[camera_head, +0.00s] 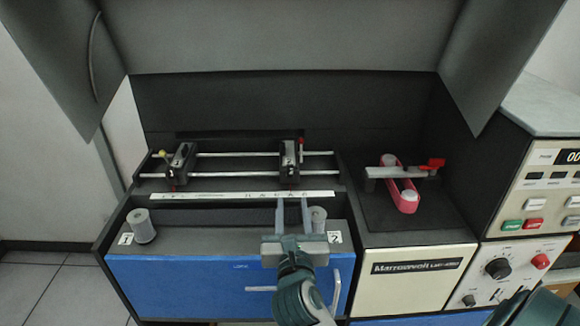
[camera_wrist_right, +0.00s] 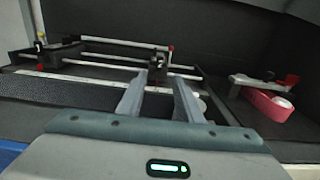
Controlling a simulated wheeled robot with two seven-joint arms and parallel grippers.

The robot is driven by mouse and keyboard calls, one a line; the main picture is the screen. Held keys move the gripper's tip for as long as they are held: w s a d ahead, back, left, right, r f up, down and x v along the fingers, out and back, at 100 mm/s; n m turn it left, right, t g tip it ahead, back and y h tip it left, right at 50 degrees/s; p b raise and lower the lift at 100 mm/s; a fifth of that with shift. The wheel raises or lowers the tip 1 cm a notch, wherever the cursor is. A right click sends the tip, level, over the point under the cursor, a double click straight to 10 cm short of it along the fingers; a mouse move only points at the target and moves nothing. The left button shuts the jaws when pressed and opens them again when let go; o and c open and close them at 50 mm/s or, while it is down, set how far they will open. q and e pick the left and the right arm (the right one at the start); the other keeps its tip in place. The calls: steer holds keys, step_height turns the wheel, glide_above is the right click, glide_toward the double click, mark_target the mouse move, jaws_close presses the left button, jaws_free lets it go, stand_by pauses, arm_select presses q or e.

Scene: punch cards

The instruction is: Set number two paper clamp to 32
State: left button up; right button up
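Two black paper clamps ride on parallel metal rails (camera_head: 235,154) above the machine's left bay. The right-hand clamp (camera_head: 289,158), on the side of the label "2" (camera_head: 335,237), has a red-tipped lever and also shows in the right wrist view (camera_wrist_right: 158,72). A white scale strip (camera_head: 235,196) runs in front of the rails; its numbers are too small to read. My right gripper (camera_head: 292,203) is open and empty, its fingers pointing toward the strip, in front of and below the right clamp. Its fingers also show in the right wrist view (camera_wrist_right: 158,88). My left gripper is not in view.
The left clamp (camera_head: 181,163) has a yellow-tipped lever. Grey knobs (camera_head: 142,227) (camera_head: 319,220) stand on the front ledge. At right are a pink looped part (camera_head: 404,196) and a control panel (camera_head: 548,190). A grey hood hangs above.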

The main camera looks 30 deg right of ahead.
steer(key=shift+w, duration=0.1)
steer(key=p, duration=0.5)
glide_toward(290, 168)
steer(key=x, duration=0.9)
steer(key=shift+w+d+r, duration=0.1)
steer(key=shift+r, duration=0.05)
steer(key=shift+w+d, duration=0.35)
steer(key=shift+w, duration=0.25)
jaws_close()
